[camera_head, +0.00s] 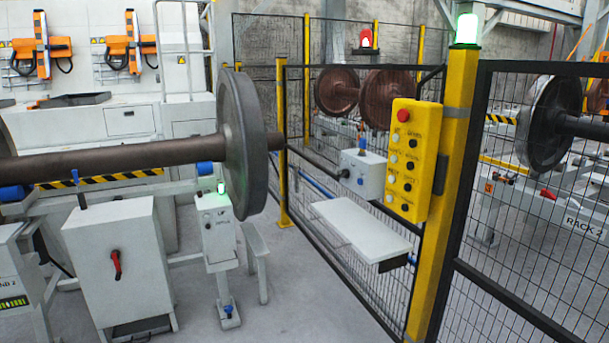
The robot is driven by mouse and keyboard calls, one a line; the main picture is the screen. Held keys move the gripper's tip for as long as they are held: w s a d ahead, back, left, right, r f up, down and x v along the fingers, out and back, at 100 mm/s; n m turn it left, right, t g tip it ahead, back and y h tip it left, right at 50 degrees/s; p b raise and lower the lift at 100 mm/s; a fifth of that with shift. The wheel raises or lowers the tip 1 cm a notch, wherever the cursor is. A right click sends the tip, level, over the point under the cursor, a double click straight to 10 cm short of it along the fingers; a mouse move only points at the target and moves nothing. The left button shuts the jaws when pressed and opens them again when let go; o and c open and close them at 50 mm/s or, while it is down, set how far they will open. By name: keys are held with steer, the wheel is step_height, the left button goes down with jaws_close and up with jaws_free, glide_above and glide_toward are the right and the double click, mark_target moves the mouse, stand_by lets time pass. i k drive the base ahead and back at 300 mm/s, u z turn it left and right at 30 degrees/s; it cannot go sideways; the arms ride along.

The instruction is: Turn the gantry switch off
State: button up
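No control here carries a readable "gantry" label, so I cannot tell which one is the gantry switch. A yellow control box (409,160) with a red button on top and rows of black and white controls is mounted on a yellow post; its small labels are unreadable. A grey box (362,174) with a dark knob and a blue part on top sits left of it on the fence. A white cabinet (112,262) at lower left bears a red handle (116,265), roughly upright. A small white box (216,228) with a lit green lamp stands beside it. My gripper is out of view.
A wheelset (240,145) lies across the left side. The mesh fence (530,230) runs along the right, with more wheelsets behind. A white shelf (360,228) juts out below the yellow box. A green lamp (467,30) and a red lamp (366,39) are lit. Grey floor (295,310) is clear at centre front.

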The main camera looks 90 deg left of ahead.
mark_target(344, 173)
steer(key=u, duration=3.35)
steer(key=i, duration=0.9)
steer(key=u, duration=0.45)
steer(key=i, duration=0.85)
steer(key=z, duration=0.5)
